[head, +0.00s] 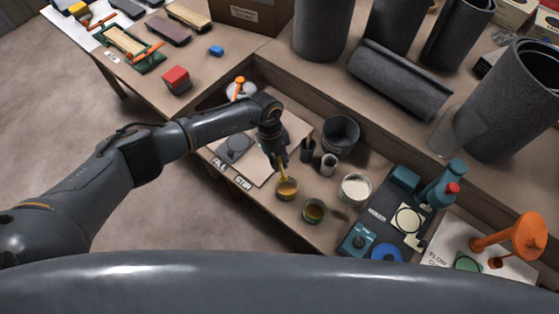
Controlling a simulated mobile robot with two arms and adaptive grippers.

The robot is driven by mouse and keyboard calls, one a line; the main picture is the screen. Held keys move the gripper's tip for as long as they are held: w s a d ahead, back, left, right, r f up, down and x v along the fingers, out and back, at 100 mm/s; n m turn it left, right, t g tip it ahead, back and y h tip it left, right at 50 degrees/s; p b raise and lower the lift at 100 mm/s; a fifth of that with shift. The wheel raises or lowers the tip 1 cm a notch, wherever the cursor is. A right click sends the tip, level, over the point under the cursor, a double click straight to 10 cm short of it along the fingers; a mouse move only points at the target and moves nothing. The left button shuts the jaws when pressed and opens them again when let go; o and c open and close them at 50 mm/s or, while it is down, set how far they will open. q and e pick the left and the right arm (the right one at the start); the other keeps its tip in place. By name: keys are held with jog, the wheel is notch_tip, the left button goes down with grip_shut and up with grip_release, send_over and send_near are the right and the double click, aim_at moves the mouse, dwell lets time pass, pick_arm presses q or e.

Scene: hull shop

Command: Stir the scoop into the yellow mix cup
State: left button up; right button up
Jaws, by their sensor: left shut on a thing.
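My left gripper (280,162) is shut on a thin yellow stick (284,174), seemingly a stirrer. The stick's lower end reaches into a small cup (287,190) of yellow-orange contents, which looks like the yellow mix cup. The gripper is just above this cup, and its fingers are small and dark in the head view. I cannot make out a separate scoop. My right gripper is not in view.
A white-filled tub (354,189), a dark bucket (341,133) and small dark and pale cups stand close by. A scale (358,239) and a teal bottle (441,185) are to the right. A red block (176,80) sits at the left.

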pick_arm(q)
jog(key=shift+r+p, duration=2.1)
jog(key=shift+r, duration=0.4)
jog(key=shift+f, duration=0.1)
